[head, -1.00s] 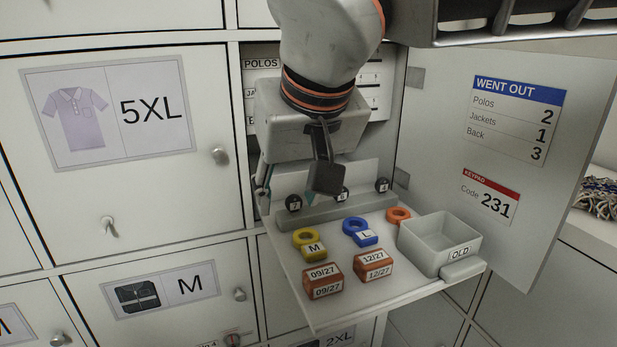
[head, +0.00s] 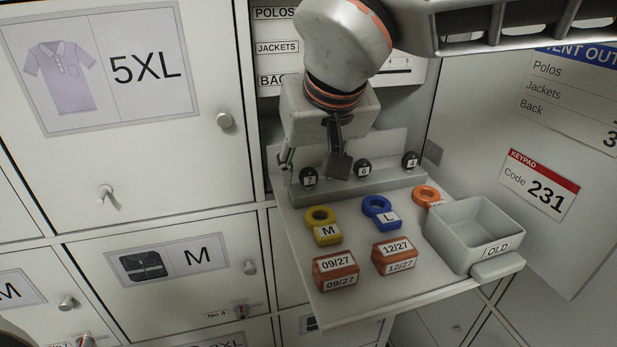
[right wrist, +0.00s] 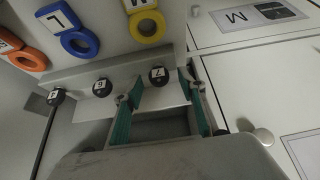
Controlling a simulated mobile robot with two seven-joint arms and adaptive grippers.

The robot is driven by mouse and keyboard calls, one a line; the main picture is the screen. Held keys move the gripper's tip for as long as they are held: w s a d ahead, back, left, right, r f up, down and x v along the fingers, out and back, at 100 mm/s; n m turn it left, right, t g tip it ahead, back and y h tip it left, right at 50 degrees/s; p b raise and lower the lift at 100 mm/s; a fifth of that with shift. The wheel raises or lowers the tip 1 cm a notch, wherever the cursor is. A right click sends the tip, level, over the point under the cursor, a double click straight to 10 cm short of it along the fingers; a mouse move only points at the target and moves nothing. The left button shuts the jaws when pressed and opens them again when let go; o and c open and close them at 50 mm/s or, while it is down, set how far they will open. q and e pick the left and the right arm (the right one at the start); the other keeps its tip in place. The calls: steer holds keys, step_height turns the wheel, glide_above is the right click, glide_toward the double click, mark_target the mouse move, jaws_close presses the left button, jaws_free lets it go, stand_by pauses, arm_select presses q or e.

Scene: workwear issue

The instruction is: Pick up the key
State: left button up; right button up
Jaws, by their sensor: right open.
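Three small black key-like heads tagged 7 (head: 309,176), 6 (head: 363,167) and 4 (head: 410,160) stand in a row along the grey ledge at the back of the fold-down shelf. My right gripper (head: 314,163) is open and empty behind this row, its fingers on either side of the 7 head. In the right wrist view the 7 head (right wrist: 158,76) shows between the two green-padded fingers (right wrist: 165,108), just beyond their tips and apart from them. The 6 head (right wrist: 102,88) is close outside one finger. My left gripper is not in view.
On the shelf (head: 345,306) are yellow M (head: 327,233), blue L (head: 386,219) and orange (head: 426,195) ring tags, two brown dated blocks (head: 335,271) and a grey OLD bin (head: 475,236). An open door with Code 231 (head: 540,185) stands to the right.

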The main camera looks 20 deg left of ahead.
mark_target(308, 169)
steer(key=shift+w+a+f, duration=0.15)
steer(key=shift+w+f, duration=0.05)
steer(key=shift+f, duration=0.2)
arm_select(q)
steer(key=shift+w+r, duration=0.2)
arm_select(e)
steer(key=c, duration=1)
steer(key=shift+r, duration=0.15)
arm_select(q)
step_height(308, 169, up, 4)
steer(key=p, duration=0.3)
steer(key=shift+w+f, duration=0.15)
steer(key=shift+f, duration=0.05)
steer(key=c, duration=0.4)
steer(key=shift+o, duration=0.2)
arm_select(e)
step_height(308, 169, up, 20)
steer(key=shift+f, duration=0.15)
